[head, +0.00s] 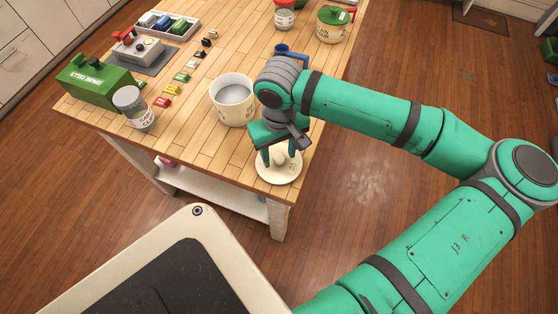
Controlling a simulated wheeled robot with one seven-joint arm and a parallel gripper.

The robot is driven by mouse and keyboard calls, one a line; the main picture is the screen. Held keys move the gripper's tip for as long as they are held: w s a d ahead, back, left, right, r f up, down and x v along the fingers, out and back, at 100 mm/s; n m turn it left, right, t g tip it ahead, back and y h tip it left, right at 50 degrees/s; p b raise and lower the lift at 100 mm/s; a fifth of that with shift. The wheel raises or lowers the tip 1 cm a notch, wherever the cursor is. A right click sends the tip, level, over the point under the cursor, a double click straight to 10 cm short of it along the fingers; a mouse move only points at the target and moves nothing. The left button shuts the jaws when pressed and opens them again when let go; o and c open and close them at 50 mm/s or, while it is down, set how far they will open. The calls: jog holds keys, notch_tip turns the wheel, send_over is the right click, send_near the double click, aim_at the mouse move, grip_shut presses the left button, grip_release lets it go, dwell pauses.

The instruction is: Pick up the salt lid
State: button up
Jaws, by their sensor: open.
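A pale round lid (275,176) with a small knob and faint lettering lies near the front right corner of the wooden bench; I take it for the salt lid. My gripper (280,158) is right above it, pointing down. Its green fingers are open, one on each side of the knob. I cannot tell whether they touch it. My gripper and wrist hide the lid's far side. An open cream crock (232,112) with lettering stands behind and left of the lid.
A grey-lidded jar (141,114), a green box (98,82) and small coloured blocks (167,96) stand on the bench's left. A green-lidded pot (331,27), a red-topped jar (284,18) and a blue object (288,52) are farther back. Bare wood lies left of the lid.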

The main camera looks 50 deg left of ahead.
grip_shut()
jog(key=shift+r, duration=0.1)
